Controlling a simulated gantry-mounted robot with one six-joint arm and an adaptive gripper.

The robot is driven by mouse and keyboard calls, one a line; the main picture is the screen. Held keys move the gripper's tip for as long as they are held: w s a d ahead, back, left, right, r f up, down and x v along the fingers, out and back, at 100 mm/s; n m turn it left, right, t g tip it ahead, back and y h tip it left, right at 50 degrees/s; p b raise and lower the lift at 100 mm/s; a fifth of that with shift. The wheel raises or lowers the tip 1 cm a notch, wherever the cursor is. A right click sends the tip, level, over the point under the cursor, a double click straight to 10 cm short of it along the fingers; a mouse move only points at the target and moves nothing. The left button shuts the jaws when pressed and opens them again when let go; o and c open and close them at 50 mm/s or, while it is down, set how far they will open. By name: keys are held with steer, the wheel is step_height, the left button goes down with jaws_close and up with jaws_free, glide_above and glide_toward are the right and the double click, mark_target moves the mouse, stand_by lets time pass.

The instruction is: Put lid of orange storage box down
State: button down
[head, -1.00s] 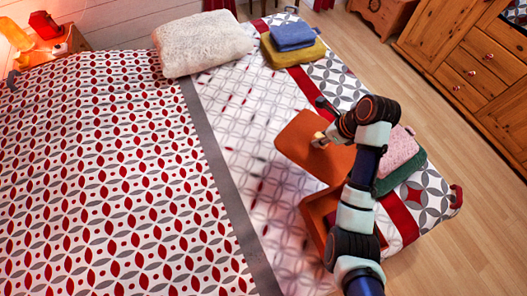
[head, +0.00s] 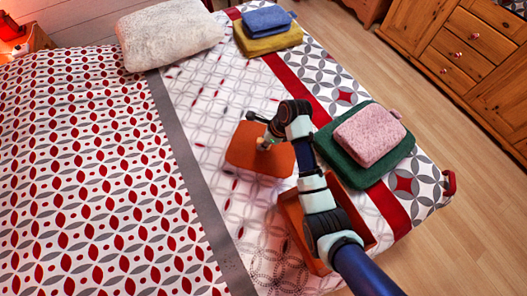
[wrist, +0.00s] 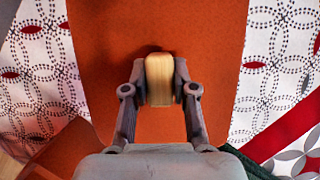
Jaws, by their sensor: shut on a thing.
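The orange lid (head: 242,156) of the storage box is a rounded flat panel with a pale wooden handle (wrist: 158,72). My gripper (wrist: 160,88) is shut on the handle, one finger on each side; in the head view my gripper (head: 264,143) is above the lid's middle. The lid lies roughly level over the patterned bed, beyond the open box. I cannot tell whether it touches the cover. The orange box (head: 296,236) stands on the bed, partly hidden by my arm. The lid fills the middle of the wrist view (wrist: 110,50).
A green folded towel (head: 348,172) with a pink one (head: 368,138) on top lies right of the lid. Blue (head: 267,20) and yellow (head: 270,42) towels and a fluffy pillow (head: 168,35) lie farther back. The bed left of the lid is clear.

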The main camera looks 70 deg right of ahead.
step_height(320, 180, down, 6)
steer(key=shift+f+b, duration=0.2)
steer(key=shift+b, duration=0.7)
steer(key=shift+r, duration=0.1)
steer(key=c, duration=0.9)
jaws_free()
steer(key=shift+c, duration=0.2)
steer(key=p+v, duration=0.4)
steer(key=v, duration=0.8)
